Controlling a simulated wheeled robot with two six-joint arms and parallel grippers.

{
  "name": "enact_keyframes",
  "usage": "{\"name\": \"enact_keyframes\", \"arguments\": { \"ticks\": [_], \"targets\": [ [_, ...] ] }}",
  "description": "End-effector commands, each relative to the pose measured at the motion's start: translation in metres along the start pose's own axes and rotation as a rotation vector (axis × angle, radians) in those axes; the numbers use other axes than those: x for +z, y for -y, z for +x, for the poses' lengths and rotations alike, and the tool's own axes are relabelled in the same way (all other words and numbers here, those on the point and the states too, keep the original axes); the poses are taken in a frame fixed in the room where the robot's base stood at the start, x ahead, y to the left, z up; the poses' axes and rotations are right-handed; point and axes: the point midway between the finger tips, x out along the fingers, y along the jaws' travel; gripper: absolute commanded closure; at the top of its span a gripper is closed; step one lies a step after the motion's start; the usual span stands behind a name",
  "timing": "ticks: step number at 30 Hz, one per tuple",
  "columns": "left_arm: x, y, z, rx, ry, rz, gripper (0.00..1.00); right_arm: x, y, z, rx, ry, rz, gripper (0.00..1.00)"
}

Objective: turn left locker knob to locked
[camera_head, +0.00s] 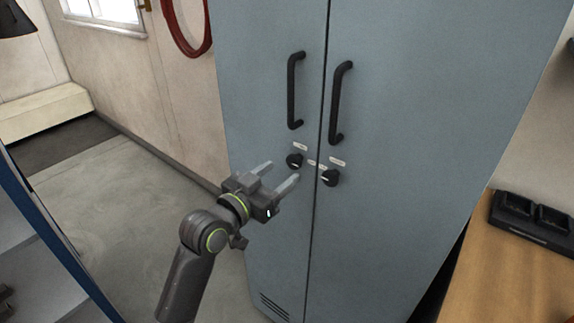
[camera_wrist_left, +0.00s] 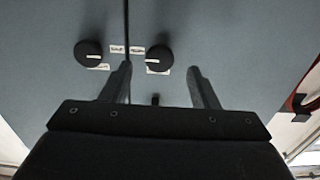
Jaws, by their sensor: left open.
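The left locker knob (camera_head: 294,160) is a round black knob with a pale mark, below the left door's handle. The wrist view looks upside down, so the left knob (camera_wrist_left: 159,58) shows there on the right, its pale mark roughly level. The right knob (camera_head: 330,178) sits on the other door and also shows in the wrist view (camera_wrist_left: 89,53). My left gripper (camera_head: 282,172) is open and empty, its fingers pointing at the doors. In the wrist view the left knob lies between and beyond the fingertips (camera_wrist_left: 159,70), apparently apart from them. My right gripper is out of view.
The grey-blue locker (camera_head: 395,120) has two black handles (camera_head: 294,90) above the knobs and small labels beside them. A wooden bench (camera_head: 505,275) with a black charger (camera_head: 530,215) stands right. A red hose (camera_head: 186,35) hangs on the left wall. Floor is clear left of the locker.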

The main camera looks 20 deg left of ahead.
Motion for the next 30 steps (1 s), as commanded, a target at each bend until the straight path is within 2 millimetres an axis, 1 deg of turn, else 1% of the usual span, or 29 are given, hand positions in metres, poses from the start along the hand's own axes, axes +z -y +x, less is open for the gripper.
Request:
{"name": "enact_keyframes", "arguments": {
  "ticks": [1,3,7,12,19,20,27,30],
  "targets": [
    [-0.002,-0.001,0.009,0.001,-0.001,-0.003,0.45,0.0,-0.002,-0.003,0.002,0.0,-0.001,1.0],
    [-0.002,0.0,0.018,0.0,-0.001,-0.002,0.45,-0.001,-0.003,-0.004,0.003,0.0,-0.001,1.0],
    [-0.001,0.0,0.031,0.0,0.0,-0.001,0.45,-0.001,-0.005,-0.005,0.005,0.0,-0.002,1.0],
    [0.0,0.0,0.037,0.0,-0.001,0.0,0.45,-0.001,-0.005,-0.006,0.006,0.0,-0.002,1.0],
    [0.0,0.0,0.038,0.0,-0.001,0.0,0.45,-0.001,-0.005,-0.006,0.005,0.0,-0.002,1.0],
    [0.0,0.0,0.038,0.0,-0.001,0.0,0.46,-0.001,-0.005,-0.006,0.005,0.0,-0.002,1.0],
    [0.0,0.0,0.037,0.0,-0.001,0.0,0.78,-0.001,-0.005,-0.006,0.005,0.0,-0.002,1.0],
    [0.0,0.0,0.037,0.0,-0.001,0.0,0.88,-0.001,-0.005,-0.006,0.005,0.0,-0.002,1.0]
  ]
}}
